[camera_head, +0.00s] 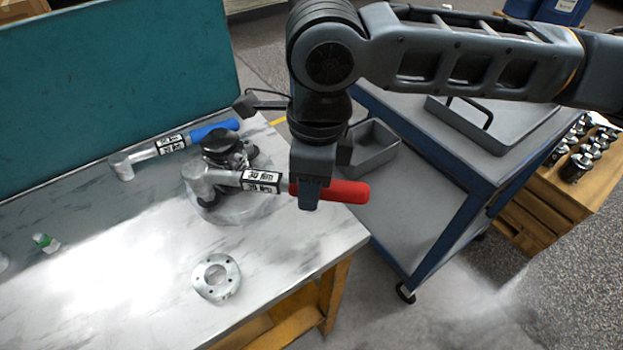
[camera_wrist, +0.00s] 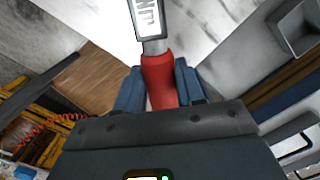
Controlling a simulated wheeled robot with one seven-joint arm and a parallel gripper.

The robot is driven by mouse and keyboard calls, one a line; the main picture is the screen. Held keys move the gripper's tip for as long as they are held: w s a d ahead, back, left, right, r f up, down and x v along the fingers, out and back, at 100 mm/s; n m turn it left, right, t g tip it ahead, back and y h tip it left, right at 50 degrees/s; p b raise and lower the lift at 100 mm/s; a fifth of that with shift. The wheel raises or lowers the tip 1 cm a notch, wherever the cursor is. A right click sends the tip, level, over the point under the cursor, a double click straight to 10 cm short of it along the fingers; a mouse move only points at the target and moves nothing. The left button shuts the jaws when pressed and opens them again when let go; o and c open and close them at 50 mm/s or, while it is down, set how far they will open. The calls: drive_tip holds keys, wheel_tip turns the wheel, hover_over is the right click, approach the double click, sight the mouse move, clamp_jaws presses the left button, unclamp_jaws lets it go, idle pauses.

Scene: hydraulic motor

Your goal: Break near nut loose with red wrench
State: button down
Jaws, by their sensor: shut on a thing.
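The red wrench (camera_head: 345,191) has a red handle, a silver shaft labelled 30 Nm and a round head (camera_head: 199,178). My gripper (camera_head: 309,193) is shut on its red handle; the handle also shows between the fingers in the wrist view (camera_wrist: 159,80). The wrench lies roughly level, with its head at the near left side of the hydraulic motor (camera_head: 226,147), a dark-topped round unit on the marble-topped table (camera_head: 130,275). The near nut is hidden under the wrench head, and I cannot tell whether the head is seated on it.
A blue-handled wrench (camera_head: 175,142) lies on the table behind the motor, to the left. A metal flange ring (camera_head: 217,278) lies nearer the front. A blue-framed cart (camera_head: 425,165) with a grey bin (camera_head: 370,150) stands to the right. A teal panel (camera_head: 115,80) borders the table's back.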

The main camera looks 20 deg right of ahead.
drive_tip(key=shift+r, duration=0.1)
drive_tip(key=shift+w+d+r+p, duration=0.1)
drive_tip(key=shift+r+p, duration=1.4)
drive_tip(key=shift+r, duration=0.5)
